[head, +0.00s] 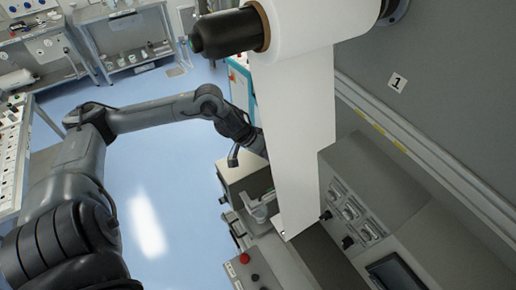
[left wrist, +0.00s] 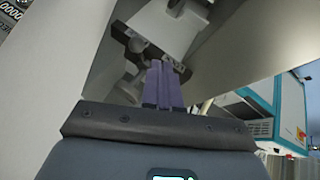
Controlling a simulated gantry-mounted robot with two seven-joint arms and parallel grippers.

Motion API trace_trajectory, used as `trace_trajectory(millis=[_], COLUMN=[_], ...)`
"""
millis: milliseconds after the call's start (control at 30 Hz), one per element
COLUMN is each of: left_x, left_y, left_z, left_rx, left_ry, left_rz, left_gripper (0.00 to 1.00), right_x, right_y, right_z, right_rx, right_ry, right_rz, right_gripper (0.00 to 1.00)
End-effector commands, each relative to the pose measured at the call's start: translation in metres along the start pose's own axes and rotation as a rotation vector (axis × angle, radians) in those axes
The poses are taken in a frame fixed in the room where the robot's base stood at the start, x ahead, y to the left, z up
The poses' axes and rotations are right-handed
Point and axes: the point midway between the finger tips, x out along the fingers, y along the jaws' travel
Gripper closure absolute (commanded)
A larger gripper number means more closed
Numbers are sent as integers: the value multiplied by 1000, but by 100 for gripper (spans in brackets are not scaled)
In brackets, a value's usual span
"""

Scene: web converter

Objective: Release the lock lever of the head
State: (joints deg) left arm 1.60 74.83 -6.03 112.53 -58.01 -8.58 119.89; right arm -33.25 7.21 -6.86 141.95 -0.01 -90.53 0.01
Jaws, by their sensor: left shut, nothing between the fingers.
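My left arm reaches in from the left in the head view, and its far end passes behind the hanging white web (head: 295,130). The web hides the gripper there. In the left wrist view my left gripper (left wrist: 163,84) shows purple fingers close together, shut and empty. Just beyond the fingertips is a pale block (left wrist: 168,24) on a dark bracket with small round fittings (left wrist: 136,44). Contact cannot be told. I cannot tell for sure which part is the lock lever. A dark, bent handle-like piece (head: 233,156) shows above a beige box (head: 245,180). My right gripper is out of view.
A white roll on a dark shaft (head: 225,32) is at the top. A grey panel with knobs (head: 350,212) stands right of the web. A red button (head: 243,258) is below. Workbenches (head: 125,40) stand at the back left, with open blue floor (head: 160,180) between.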

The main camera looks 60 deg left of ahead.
Motion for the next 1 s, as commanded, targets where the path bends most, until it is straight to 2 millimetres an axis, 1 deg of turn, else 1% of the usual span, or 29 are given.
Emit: trace_trajectory(millis=[67, 200, 500, 700, 1000], left_x=[-8, -22, -38, -44, -45], left_y=[-3, 2, 4, 4, 4], left_z=[3, 3, 3, 3, 3], left_rx=[-2, 1, -3, -3, -2], left_ry=[-4, -6, -3, -2, -1], left_rz=[-6, -2, 2, 1, 0], left_gripper=[100, 100, 100, 100, 100], right_x=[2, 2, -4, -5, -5], right_y=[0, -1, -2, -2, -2], right_z=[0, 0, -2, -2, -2], right_rx=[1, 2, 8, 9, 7], right_ry=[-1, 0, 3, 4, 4], right_rz=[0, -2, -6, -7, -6], right_gripper=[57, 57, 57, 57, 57])
